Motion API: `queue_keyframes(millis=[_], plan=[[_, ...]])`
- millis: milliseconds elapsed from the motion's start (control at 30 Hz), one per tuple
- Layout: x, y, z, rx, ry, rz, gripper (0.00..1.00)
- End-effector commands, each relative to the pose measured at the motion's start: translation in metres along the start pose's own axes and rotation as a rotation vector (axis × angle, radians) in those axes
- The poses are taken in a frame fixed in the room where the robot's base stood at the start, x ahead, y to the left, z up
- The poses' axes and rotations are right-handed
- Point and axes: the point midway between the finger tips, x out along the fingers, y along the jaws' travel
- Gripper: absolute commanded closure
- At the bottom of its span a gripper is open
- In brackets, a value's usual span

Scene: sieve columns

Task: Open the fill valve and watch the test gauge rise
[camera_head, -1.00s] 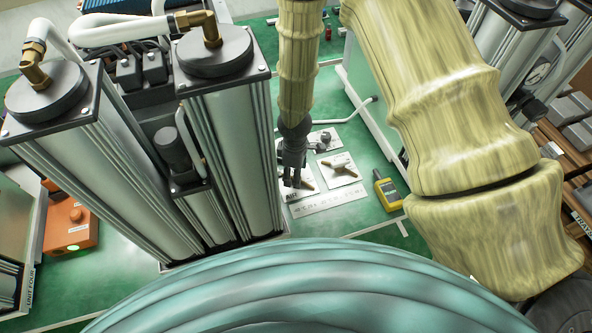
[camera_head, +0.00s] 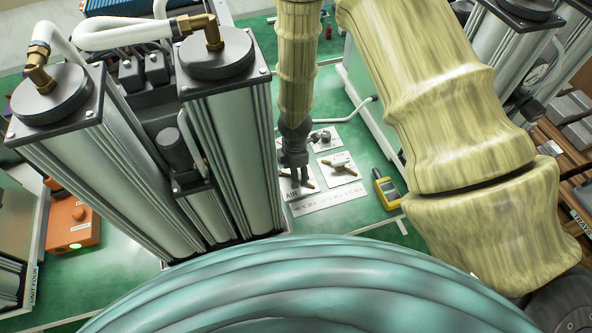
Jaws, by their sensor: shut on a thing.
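My gripper (camera_head: 297,181) is at a white plate (camera_head: 297,192) marked "AIR" on the green bench. It is shut on the brass lever (camera_head: 307,182) of the valve there, and its fingers hide much of it. A second white plate to the right carries another brass lever valve (camera_head: 342,162). A third plate behind holds a small dark round fitting (camera_head: 321,136), too small to identify. I cannot read which valve is the fill valve. No gauge reading can be made out.
Tall metal columns (camera_head: 232,140) with hoses stand close left of my gripper. A yellow handheld meter (camera_head: 386,190) lies to the right. An orange box (camera_head: 70,224) sits far left. A printed white strip (camera_head: 330,199) lies in front of the valves.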

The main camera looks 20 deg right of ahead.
Motion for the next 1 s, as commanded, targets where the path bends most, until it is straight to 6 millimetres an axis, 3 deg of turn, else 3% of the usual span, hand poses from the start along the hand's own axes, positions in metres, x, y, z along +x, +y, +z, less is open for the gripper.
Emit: queue_keyframes(millis=[367,400,500,1000], plan=[[-0.0007,0.0011,0.0011,-0.005,-0.002,0.002,0.65],[-0.0007,0.0011,0.0012,-0.005,-0.002,0.002,0.38],[-0.0006,0.0010,0.0009,-0.004,-0.002,0.001,0.20],[-0.0085,0.0010,-0.0001,-0.003,-0.001,0.001,0.20]])
